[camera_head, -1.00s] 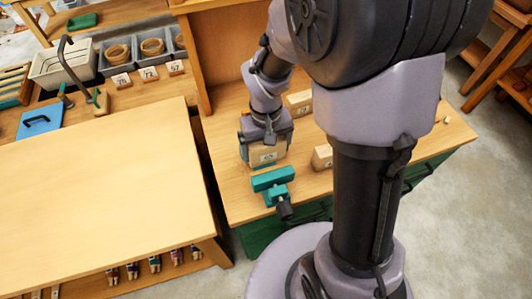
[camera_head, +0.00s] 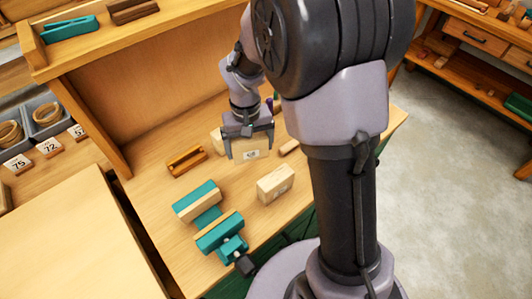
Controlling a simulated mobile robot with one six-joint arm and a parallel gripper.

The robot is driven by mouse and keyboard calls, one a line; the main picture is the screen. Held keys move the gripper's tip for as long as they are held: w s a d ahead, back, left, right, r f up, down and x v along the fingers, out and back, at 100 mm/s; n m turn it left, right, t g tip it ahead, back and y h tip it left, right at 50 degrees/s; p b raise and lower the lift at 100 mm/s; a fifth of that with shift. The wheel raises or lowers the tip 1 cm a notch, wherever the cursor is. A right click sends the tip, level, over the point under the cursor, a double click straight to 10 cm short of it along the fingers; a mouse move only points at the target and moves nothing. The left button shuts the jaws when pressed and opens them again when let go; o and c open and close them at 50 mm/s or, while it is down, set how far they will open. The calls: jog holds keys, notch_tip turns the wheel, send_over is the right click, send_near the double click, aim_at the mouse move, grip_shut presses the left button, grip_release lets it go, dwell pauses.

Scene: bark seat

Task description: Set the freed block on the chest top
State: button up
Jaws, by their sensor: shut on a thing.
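My gripper (camera_head: 249,143) is shut on a pale wooden block (camera_head: 252,155) with a small label on its front face. It is over the back middle of the wooden chest top (camera_head: 165,222). I cannot tell whether the block touches the top. Pale wood (camera_head: 216,142) shows to the left behind my gripper; I cannot tell whether it is a second block. The teal vise (camera_head: 208,217), with wood-faced jaws, stands in front and to the left of my gripper, with nothing between its jaws.
Another pale labelled block (camera_head: 275,184) stands right of the vise. An orange-brown wooden tool (camera_head: 187,161) lies left of my gripper. A small wooden piece (camera_head: 289,147) lies to its right. A tall wooden back panel (camera_head: 150,90) rises behind. A separate table (camera_head: 70,240) is at left.

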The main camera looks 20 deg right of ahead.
notch_tip(320, 180, down, 6)
jog(key=shift+r+b, duration=0.15)
jog(key=shift+b, duration=0.75)
jog(key=o, duration=1.3)
notch_tip(320, 180, up, 12)
jog(key=p, duration=0.4)
jog(key=shift+f+p, duration=0.25)
jog(key=shift+p, duration=0.1)
jog(key=s+a+r+m+t, duration=0.1)
jog(key=s+r+t, duration=0.1)
jog(key=s+r, duration=0.3)
jog(key=s+a+r+m+t+y, duration=0.1)
jog(key=s+r+t, duration=0.1)
jog(key=s+r, duration=0.2)
jog(key=s+a+r+m+t+y, duration=0.1)
jog(key=s+r, duration=0.4)
jog(key=s, duration=0.5)
jog(key=shift+a+r+t, duration=0.35)
jog(key=shift+a+t, duration=0.05)
jog(key=shift+a, duration=0.05)
